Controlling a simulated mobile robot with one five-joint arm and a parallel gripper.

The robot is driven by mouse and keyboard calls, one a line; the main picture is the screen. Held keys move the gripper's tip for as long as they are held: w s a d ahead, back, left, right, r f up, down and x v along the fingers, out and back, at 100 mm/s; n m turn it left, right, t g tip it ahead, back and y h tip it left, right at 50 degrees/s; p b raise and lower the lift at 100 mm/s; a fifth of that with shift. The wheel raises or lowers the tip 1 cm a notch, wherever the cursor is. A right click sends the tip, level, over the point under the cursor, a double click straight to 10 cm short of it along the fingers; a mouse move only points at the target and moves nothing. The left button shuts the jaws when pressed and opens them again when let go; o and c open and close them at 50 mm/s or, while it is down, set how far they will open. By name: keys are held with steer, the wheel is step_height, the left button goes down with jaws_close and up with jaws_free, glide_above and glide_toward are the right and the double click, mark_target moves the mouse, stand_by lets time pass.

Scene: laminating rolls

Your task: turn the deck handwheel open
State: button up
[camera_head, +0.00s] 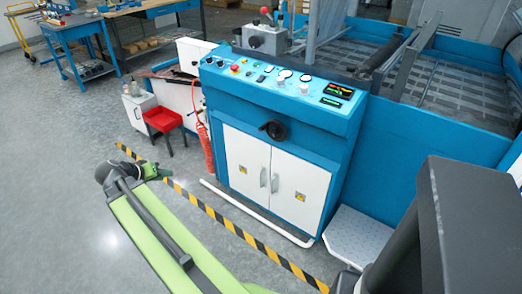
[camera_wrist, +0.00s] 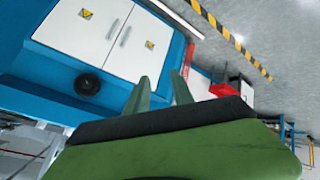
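A small black handwheel (camera_head: 273,130) sits on the blue front of the machine cabinet, below the sloped control panel and above the white doors. It also shows in the wrist view as a dark round wheel (camera_wrist: 88,84), left of my fingers and apart from them. My green gripper (camera_head: 160,172) is out over the floor at the left in the head view, well away from the handwheel. In the wrist view its two fingers (camera_wrist: 162,88) stand apart with nothing between them. How far the handwheel is turned cannot be told.
The control panel (camera_head: 285,84) carries buttons, gauges and displays. White doors (camera_head: 268,173) with handles are below. A white rail (camera_head: 255,212) and a yellow-black floor stripe (camera_head: 222,220) run before the cabinet. A red extinguisher (camera_head: 205,145) and red stool (camera_head: 163,119) stand left. Floor at left is clear.

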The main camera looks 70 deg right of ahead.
steer(key=s+d+f+m+g+h+b, duration=0.1)
steer(key=s+d+f+m+h+b, duration=0.1)
steer(key=s+d+b, duration=0.35)
steer(key=s+d+f+m+g+h+b, duration=0.1)
steer(key=s+d+f+m+h+b, duration=0.15)
steer(key=d, duration=0.65)
steer(key=m+g+h+b, duration=0.2)
steer(key=m+h+b, duration=0.2)
steer(key=b, duration=0.3)
glide_toward(261, 130)
steer(key=x, duration=1.1)
steer(key=shift+w+f, duration=0.1)
steer(key=shift+w, duration=0.1)
steer(key=shift+c, duration=0.3)
jaws_close()
steer(key=shift+s+d+g, duration=0.1)
steer(key=shift+d+g, duration=0.2)
steer(key=shift+g, duration=0.1)
steer(key=shift+a+f+n, duration=0.15)
steer(key=shift+a+n, duration=0.1)
steer(key=shift+a, duration=0.1)
